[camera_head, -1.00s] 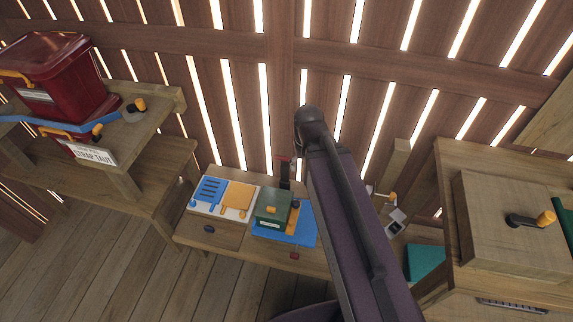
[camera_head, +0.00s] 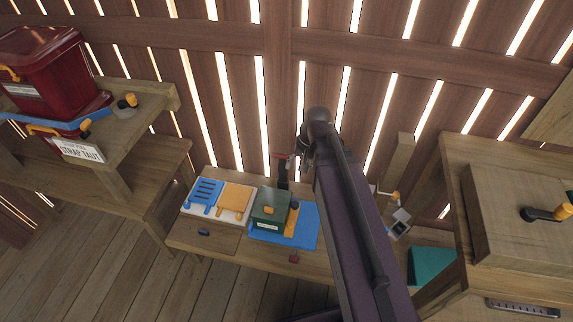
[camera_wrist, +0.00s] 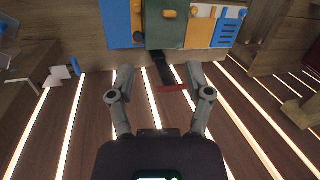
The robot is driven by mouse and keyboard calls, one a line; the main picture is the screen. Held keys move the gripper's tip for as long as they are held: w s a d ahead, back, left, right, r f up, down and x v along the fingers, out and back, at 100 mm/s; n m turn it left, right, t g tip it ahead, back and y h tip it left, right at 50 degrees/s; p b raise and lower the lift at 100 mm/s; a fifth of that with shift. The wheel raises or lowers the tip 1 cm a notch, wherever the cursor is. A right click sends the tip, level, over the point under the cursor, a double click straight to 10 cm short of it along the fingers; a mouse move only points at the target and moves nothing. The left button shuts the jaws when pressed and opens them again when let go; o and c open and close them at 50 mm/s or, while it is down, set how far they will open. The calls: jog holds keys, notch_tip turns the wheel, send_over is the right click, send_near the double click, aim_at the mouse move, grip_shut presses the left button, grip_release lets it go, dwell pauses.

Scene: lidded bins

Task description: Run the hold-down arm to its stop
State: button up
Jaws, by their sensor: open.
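A dark upright arm with a red crosspiece (camera_head: 283,170) stands behind the small green box (camera_head: 268,206) on the low bench; I take it for the hold-down arm, though I cannot be sure. In the wrist view the dark arm and its red end (camera_wrist: 170,88) show between the fingers of my gripper (camera_wrist: 160,72). The gripper is open and empty, its fingers spread either side of the arm. I cannot tell whether a finger touches it. The green box is at the top of the wrist view (camera_wrist: 165,25). In the head view my own arm partly hides the gripper.
A blue mat (camera_head: 308,236) lies under the green box, with blue slotted and orange (camera_head: 235,197) plates to its left. A red bin (camera_head: 48,72) stands on the left shelf. A wooden box with a black lever (camera_head: 540,213) stands right. The plank wall rises close behind.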

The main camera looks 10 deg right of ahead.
jog(key=w+f+m+y+b, duration=0.3)
jog(key=w+f+m+b, duration=0.15)
jog(key=f+b, duration=0.4)
jog(key=m+t+y+b, duration=0.7)
jog(key=m+y+b, duration=0.5)
jog(key=b, duration=1.7)
send_near(287, 157)
jog(key=s+d+m+h, duration=0.2)
jog(key=d, duration=0.1)
jog(key=shift+w+d+r, duration=0.15)
jog(key=shift+w+d, duration=0.05)
jog(key=shift+w, duration=0.05)
jog(key=shift+r+x, duration=0.15)
jog(key=shift+x, duration=3.3)
jog(key=shift+r+x, duration=0.15)
jog(key=shift+x, duration=3.35)
jog(key=shift+c, duration=0.3)
grip_shut()
